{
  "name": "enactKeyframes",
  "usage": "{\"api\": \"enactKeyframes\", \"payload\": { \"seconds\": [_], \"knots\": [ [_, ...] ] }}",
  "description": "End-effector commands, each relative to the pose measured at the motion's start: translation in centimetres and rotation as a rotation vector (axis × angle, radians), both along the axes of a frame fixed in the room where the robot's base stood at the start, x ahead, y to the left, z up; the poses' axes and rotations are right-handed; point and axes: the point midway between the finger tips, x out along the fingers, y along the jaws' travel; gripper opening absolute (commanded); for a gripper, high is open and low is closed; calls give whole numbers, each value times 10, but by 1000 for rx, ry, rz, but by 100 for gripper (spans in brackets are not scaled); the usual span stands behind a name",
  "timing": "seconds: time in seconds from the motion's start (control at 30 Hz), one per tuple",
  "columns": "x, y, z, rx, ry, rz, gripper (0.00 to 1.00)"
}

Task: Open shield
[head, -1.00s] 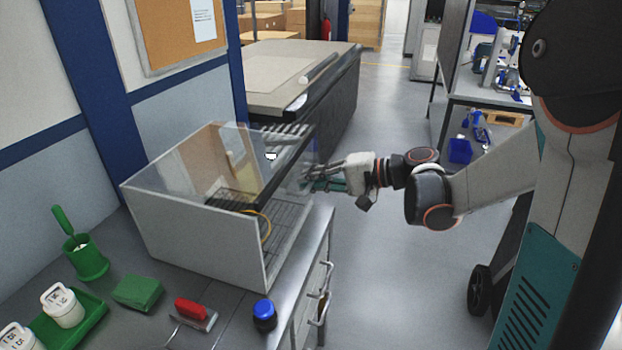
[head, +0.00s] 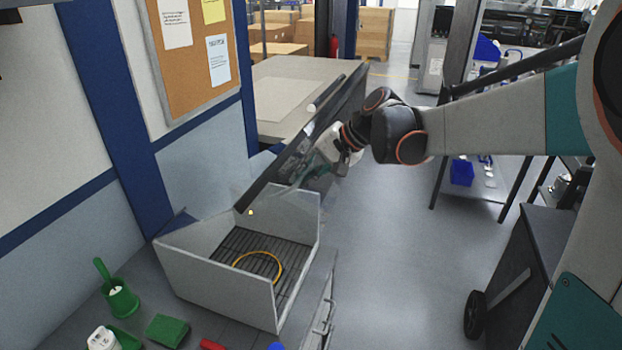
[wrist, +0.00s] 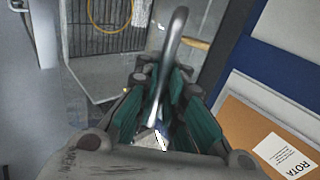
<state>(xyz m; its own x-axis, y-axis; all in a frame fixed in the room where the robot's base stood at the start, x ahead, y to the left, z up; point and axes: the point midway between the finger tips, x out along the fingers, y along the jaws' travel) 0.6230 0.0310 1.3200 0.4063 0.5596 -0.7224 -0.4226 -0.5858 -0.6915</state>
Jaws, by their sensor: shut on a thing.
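The transparent shield (head: 297,152) is swung up and tilted above its grey box housing (head: 222,283) in the head view. The box's top and front are uncovered, showing a slatted floor and a yellow ring-shaped cable (head: 281,266) inside. My gripper (head: 325,150) is up at the shield's raised front edge, partly hidden behind the clear panel. In the wrist view my gripper (wrist: 155,115) is shut on a curved metal handle (wrist: 176,45) that passes between its fingers. The box interior shows beyond it in the wrist view.
A green cup with a brush (head: 121,300), a green block (head: 166,330) and a white container (head: 102,338) stand on the bench left of the box. A wall with a corkboard (head: 190,85) is behind. Open floor lies to the right.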

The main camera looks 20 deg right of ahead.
Motion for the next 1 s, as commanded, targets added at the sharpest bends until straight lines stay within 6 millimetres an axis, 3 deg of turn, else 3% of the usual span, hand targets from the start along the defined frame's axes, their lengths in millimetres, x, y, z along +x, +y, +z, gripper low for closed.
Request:
{"api": "enactKeyframes", "payload": {
  "seconds": [0.03,0.5,0.8,1.0],
  "knots": [
    [4,5,19,-24,16,3,0],
    [48,67,117,-278,198,5,0],
    [84,114,162,-433,312,2,0],
    [104,142,181,-518,373,0,0]
  ]
}}
